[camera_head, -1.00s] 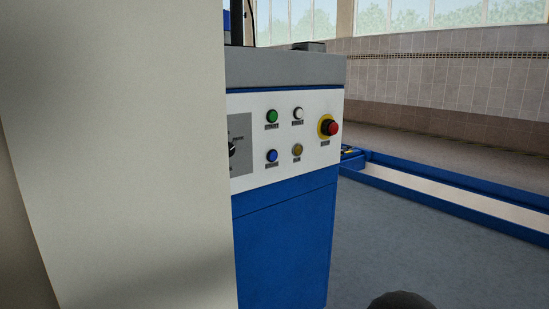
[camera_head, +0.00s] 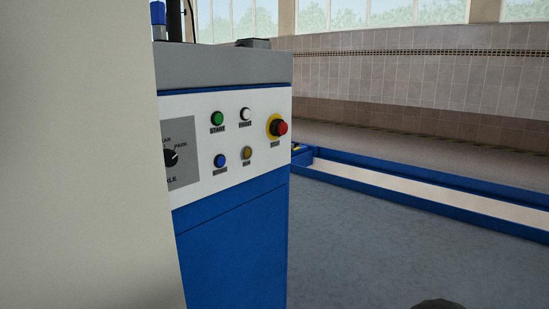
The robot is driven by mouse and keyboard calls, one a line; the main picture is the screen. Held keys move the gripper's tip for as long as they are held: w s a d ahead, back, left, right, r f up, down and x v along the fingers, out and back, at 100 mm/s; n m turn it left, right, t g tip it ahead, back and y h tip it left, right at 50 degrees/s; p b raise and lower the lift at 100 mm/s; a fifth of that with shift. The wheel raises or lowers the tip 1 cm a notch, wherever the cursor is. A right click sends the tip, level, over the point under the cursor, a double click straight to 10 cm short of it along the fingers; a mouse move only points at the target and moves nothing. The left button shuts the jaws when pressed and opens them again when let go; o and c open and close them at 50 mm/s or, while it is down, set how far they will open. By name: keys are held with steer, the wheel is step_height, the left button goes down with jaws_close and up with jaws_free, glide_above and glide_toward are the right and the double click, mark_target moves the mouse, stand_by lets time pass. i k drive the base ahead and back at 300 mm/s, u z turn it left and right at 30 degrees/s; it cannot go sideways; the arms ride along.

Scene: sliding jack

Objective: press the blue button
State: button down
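The blue button (camera_head: 220,160) sits on the white sloped panel (camera_head: 235,184) of a blue and white control cabinet (camera_head: 235,245). It is in the lower row, below the green START button (camera_head: 217,118) and left of the amber button (camera_head: 247,153). A small label lies under it, too blurred to read. The blue button is in plain sight with nothing in front of it. My gripper is not recognisable in the head view; only a dark rounded shape (camera_head: 438,304) shows at the bottom edge, and I cannot tell what it is.
A white button (camera_head: 245,114), a red stop button (camera_head: 280,128) on yellow and a black rotary knob (camera_head: 171,157) share the panel. A large pale surface (camera_head: 75,160) fills the left and hides the cabinet's left part. Grey floor (camera_head: 370,240) right of the cabinet is open, bounded by a blue-edged frame (camera_head: 420,178).

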mark_target(221, 160)
steer(key=z, duration=0.6)
steer(key=k, duration=0.55)
steer(key=u, duration=1.55)
